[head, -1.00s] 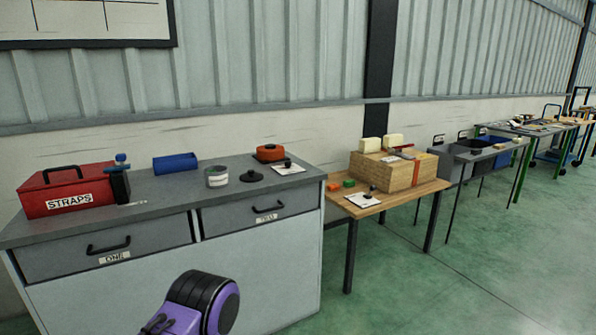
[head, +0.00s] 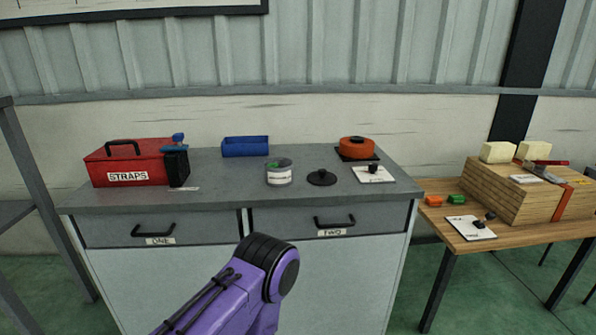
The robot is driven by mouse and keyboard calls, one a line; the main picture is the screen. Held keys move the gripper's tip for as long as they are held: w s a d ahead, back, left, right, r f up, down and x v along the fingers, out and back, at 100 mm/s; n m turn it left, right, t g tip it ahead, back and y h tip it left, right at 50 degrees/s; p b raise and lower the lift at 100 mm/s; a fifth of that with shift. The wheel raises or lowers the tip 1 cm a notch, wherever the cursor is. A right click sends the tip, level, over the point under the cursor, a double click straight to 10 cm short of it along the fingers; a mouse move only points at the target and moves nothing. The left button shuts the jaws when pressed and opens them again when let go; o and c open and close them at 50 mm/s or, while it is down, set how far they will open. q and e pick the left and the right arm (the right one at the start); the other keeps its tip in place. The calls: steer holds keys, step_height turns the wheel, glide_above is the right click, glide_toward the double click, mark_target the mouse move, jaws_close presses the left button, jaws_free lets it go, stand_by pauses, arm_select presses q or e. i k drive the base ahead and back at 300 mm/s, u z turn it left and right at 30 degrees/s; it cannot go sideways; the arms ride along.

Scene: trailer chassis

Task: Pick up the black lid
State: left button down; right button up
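The black lid (head: 321,178) is a flat round disc with a small knob on top. It lies on the grey cabinet top (head: 225,194), just right of an open grey tin (head: 279,173) with a pale label and something green inside. One purple arm of mine with a black joint rises at the bottom middle, in front of the cabinet and below the lid. No gripper fingers show in the head view, so neither gripper can be seen.
A red STRAPS box (head: 127,163), a black and blue item (head: 177,162), a blue bin (head: 245,147), an orange round item (head: 356,147) and a white card (head: 374,175) share the top. A wooden table (head: 465,240) with a wooden crate (head: 520,192) stands right.

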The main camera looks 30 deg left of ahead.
mark_target(322, 178)
steer(key=u, duration=0.75)
steer(key=i, duration=0.7)
steer(key=u, duration=0.85)
